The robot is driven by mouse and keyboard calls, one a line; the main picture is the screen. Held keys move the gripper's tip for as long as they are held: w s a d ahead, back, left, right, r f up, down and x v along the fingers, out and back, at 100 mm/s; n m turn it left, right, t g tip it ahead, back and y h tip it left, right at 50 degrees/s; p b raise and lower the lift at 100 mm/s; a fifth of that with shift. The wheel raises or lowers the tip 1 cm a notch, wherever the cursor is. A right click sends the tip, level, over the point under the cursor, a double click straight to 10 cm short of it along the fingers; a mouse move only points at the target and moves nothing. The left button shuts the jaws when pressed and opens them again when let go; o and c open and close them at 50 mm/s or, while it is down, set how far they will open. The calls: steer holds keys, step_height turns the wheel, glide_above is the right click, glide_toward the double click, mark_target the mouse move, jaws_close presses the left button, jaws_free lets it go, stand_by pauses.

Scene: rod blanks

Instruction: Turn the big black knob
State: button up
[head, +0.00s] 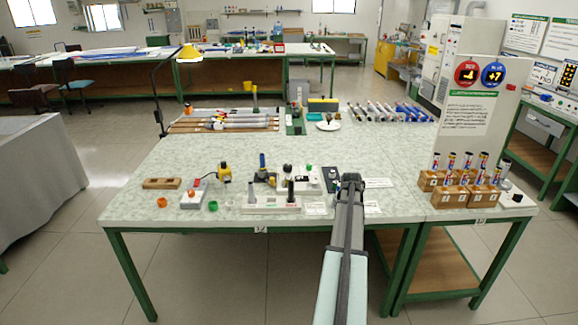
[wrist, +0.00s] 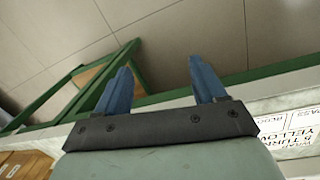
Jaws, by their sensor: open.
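My arm reaches from the bottom of the head view over the front of the workbench (head: 170,205), its dark end above the bench near the front edge. My gripper (wrist: 160,66) shows in the wrist view with two blue fingers wide apart and nothing between them. Beyond the fingers are the green bench frame and the floor. Left of my arm in the head view are a dark panel (head: 331,177) and an upright black cylinder (head: 291,190) on a white base. I cannot tell which dark part is the big black knob; it is not recognisable in the wrist view.
A white labelled card (wrist: 300,130) lies on the bench at the right of the wrist view. Wooden blocks holding several tubes (head: 462,190) stand on the right. A yellow device (head: 224,172) and small parts are on the left.

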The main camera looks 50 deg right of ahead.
steer(key=s+d+r+m+t, duration=0.1)
steer(key=s+d+r+m, duration=0.1)
steer(key=d+r, duration=0.6)
steer(key=w+d+r+m+t, duration=0.25)
steer(key=w+d+r, duration=0.2)
steer(key=w, duration=0.35)
steer(key=w+d+r+m+t+h, duration=0.1)
steer(key=w+d+r+m+t, duration=0.15)
steer(key=w+r+m, duration=0.4)
steer(key=w+d+r+t, duration=0.1)
steer(key=w+d+r, duration=0.35)
steer(key=w, duration=0.55)
steer(key=m+g+y, duration=0.3)
steer(key=y, duration=0.2)
glide_above(288, 165)
steer(key=s+d, duration=0.4)
step_height(288, 165, down, 5)
steer(key=x, duration=1.2)
steer(key=shift+w+f, duration=0.35)
steer(key=shift+c, duration=0.5)
